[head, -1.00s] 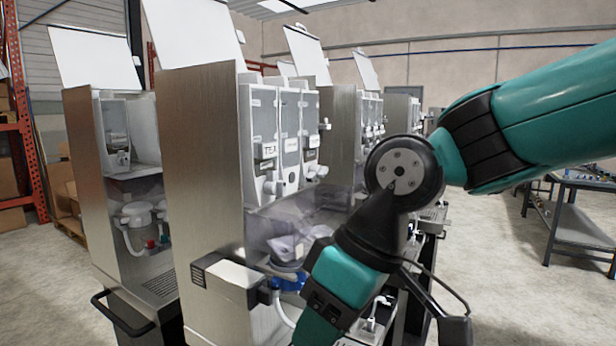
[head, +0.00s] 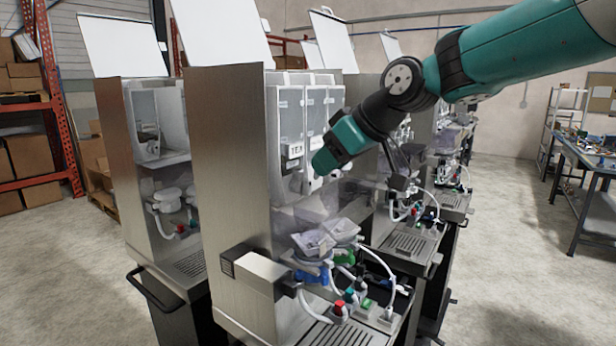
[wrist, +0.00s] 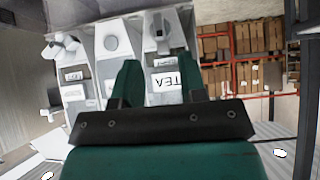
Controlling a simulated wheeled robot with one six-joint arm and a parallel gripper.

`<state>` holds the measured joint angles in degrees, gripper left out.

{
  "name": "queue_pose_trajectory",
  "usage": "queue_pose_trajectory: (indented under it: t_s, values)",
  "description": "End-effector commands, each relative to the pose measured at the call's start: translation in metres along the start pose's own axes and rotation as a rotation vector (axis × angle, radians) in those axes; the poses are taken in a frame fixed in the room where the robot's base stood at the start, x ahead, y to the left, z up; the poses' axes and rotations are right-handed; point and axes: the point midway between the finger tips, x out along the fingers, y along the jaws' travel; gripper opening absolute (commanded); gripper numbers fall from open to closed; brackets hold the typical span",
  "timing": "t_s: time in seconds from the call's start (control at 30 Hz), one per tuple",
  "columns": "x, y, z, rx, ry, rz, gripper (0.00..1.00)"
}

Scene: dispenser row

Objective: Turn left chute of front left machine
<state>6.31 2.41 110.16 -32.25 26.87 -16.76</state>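The nearest steel machine (head: 232,190) stands with its front open and several white canisters (head: 290,110) in a row inside. Its left canister carries a TEA label (head: 295,150), with a pale chute (head: 293,186) below it, partly hidden beside my gripper. In the wrist view, which looks upside down, the TEA label (wrist: 176,81) lies between my fingers and the left chute (wrist: 158,32) is beyond them at the top. My gripper (wrist: 160,75) is open with nothing between the fingers. It is in front of the canisters in the head view (head: 322,165), apart from the chute.
Another machine (head: 115,170) stands to the left, and more machines (head: 365,110) continue behind on the right. White funnels (head: 318,240), hoses and a drip tray (head: 335,335) are below my gripper. A raised lid (head: 222,32) tops the near machine. Floor (head: 510,250) is clear at right.

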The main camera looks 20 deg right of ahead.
Motion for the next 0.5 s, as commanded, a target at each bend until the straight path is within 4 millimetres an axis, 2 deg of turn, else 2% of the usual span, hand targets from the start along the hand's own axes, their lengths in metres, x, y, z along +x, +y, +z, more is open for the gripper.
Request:
queue_pose_trajectory:
  t_s: [0.2, 0.33, 0.5]
  values:
    - [0.043, -0.002, -0.001, 0.0, -0.005, -0.003, 0.38]
    - [0.061, -0.001, -0.001, 0.001, -0.003, -0.002, 0.38]
    - [0.071, -0.001, 0.0, 0.0, -0.001, 0.0, 0.38]
